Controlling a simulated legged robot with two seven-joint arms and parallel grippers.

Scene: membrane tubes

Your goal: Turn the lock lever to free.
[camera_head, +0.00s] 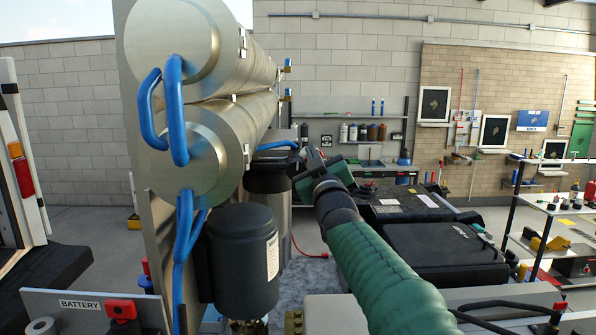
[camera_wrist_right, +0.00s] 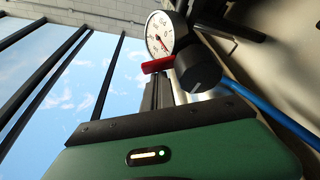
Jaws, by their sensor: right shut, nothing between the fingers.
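My right gripper (camera_head: 312,155) reaches forward beside the right end of the metal membrane tubes (camera_head: 235,55). It is shut with nothing between its fingers. In the right wrist view its narrow dark fingers (camera_wrist_right: 163,90) point up towards a short red lever (camera_wrist_right: 158,64). The lever lies nearly level, just under a white-faced gauge (camera_wrist_right: 160,33) and beside a round black knob (camera_wrist_right: 196,72). The fingertips are close to the lever; I cannot tell whether they touch it. No label marks it as the lock lever. In the head view the gripper hides this spot.
Blue hoses (camera_head: 172,110) loop from the tube ends. A black canister (camera_head: 243,260) hangs below them. A blue tube (camera_wrist_right: 262,108) runs past the knob in the wrist view. Black cases (camera_head: 445,255) stand right of my arm. A shelf (camera_head: 560,208) stands far right.

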